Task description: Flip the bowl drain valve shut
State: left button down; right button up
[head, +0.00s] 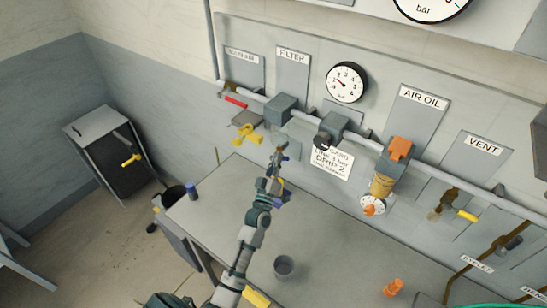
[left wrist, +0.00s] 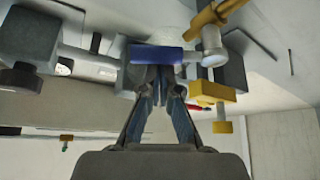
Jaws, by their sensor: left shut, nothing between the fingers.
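The grey filter block (head: 283,108) sits on the wall pipe under the FILTER plate. My left gripper (head: 280,152) is just below it, reaching up from the bench side. In the left wrist view its fingers (left wrist: 160,75) are shut and hold nothing. A blue bar-shaped handle (left wrist: 155,55) lies across just beyond the fingertips, beside a silver rounded fitting (left wrist: 211,45); it looks like the drain valve's lever. I cannot tell whether the fingertips touch it. In the head view the gripper hides most of this spot. My right gripper is not in view.
A yellow handle (head: 247,135) is left of the gripper, with a red lever (head: 236,102) above it. A round gauge (head: 346,82) and an orange-topped regulator (head: 399,150) are to the right. A grey cup (head: 284,266) stands on the bench (head: 330,255).

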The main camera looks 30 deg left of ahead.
pick_arm(q)
jog(key=shift+d, duration=0.3)
jog(key=shift+s+d+f+m+t+h+b, duration=0.1)
jog(key=shift+d+f+m+t+h+b, duration=0.25)
jog(key=shift+m+h+b, duration=1.1)
jog(key=shift+w+f+m+t+h+b, duration=0.1)
jog(key=shift+f+m+h+b, duration=0.55)
jog(key=shift+m, duration=1.5)
jog(key=shift+s+d+f+m+t+h+b, duration=0.1)
jog(key=shift+d+f+m+t+h+b, duration=0.4)
jog(key=shift+m+h, duration=1.05)
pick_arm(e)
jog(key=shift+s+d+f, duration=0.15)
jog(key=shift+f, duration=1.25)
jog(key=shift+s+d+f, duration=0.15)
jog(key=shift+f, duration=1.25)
pick_arm(q)
jog(key=shift+a+r+m+g, duration=0.1)
jog(key=shift+a+m+g, duration=0.15)
jog(key=shift+a+g, duration=0.1)
